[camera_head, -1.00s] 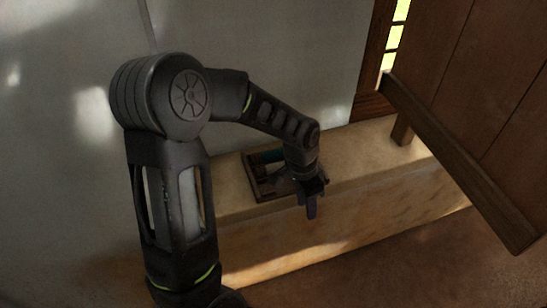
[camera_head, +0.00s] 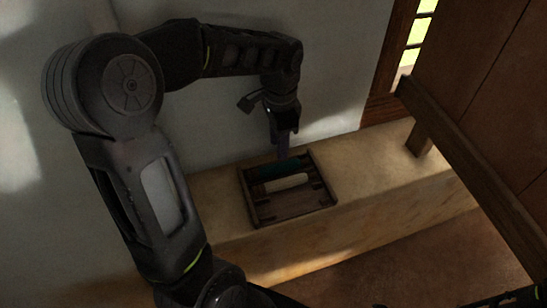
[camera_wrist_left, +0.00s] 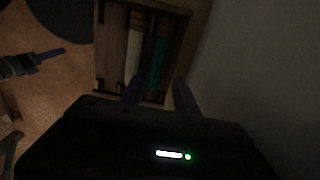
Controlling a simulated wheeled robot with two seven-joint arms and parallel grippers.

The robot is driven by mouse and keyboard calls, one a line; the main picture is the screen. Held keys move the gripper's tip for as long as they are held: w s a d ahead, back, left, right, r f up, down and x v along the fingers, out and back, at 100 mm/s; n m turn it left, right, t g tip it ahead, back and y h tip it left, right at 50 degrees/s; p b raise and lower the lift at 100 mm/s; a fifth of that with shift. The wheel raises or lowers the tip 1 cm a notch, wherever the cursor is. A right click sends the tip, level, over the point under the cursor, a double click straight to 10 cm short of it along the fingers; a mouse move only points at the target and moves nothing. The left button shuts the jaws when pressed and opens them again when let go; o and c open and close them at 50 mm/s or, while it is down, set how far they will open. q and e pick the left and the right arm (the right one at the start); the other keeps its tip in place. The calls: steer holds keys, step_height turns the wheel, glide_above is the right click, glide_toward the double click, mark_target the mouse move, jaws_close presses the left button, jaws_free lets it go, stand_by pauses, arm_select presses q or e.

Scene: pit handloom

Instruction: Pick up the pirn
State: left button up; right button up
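A shallow dark wooden tray (camera_head: 292,210) sits on the pale ledge. In it lie a teal pirn (camera_head: 279,168) at the far side and a cream pirn (camera_head: 285,183) beside it. The wrist view also shows the teal pirn (camera_wrist_left: 158,63) and the cream pirn (camera_wrist_left: 134,50). My left gripper (camera_head: 283,150) points down at the tray's far side, close to the teal pirn. In the wrist view its two fingers (camera_wrist_left: 160,94) are apart with nothing held between them. My right gripper (camera_wrist_left: 48,56) shows dimly at the left of the wrist view; its opening is unclear.
The ledge (camera_head: 365,160) is clear to the right of the tray. A pale wall (camera_head: 335,60) rises close behind it. A wooden post and slanted beam (camera_head: 465,160) of a dark wooden frame stand at the right. The brown floor (camera_head: 400,270) lies in front.

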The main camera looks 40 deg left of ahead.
mark_target(279, 165)
arm_select(q)
steer(key=shift+s+d+r, duration=0.1)
steer(key=shift+f, duration=1.35)
steer(key=shift+d+f, duration=0.1)
steer(key=shift+f, duration=2.5)
jaws_close()
